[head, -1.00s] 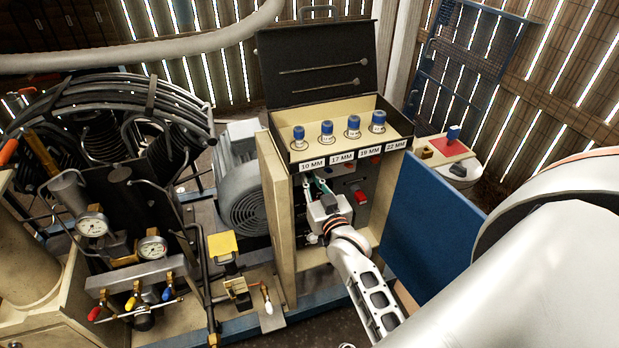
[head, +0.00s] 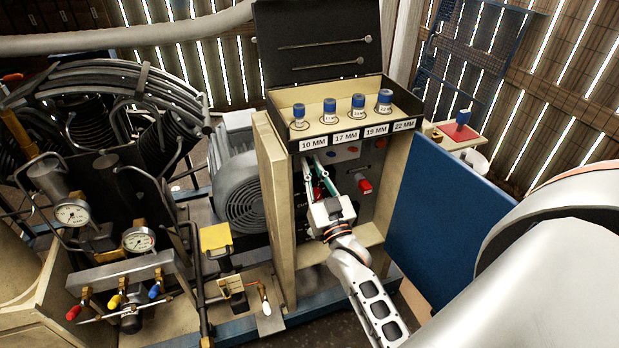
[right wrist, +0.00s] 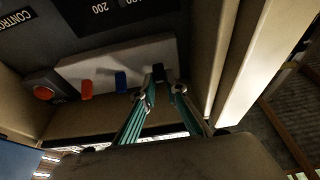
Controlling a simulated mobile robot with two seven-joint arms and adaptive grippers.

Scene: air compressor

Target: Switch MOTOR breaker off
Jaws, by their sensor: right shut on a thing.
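In the right wrist view a pale breaker strip (right wrist: 75,72) carries a red lever (right wrist: 87,90) and a blue lever (right wrist: 121,80). My right gripper (right wrist: 165,74) is at the end of this strip, beyond the blue lever. It is shut on a breaker lever there, which its fingertips mostly hide; I cannot read a MOTOR label. In the head view the right gripper (head: 312,164) reaches into the open cabinet (head: 275,190), at the upper left of the panel under the 10 MM label. My left gripper is not in view.
A red knob (head: 365,185) sits right of the gripper on the panel. The blue cabinet door (head: 440,225) stands open at right. A socket tray (head: 345,128) overhangs the opening. Cabinet walls stand close around the fingers. Gauges and valves are at left.

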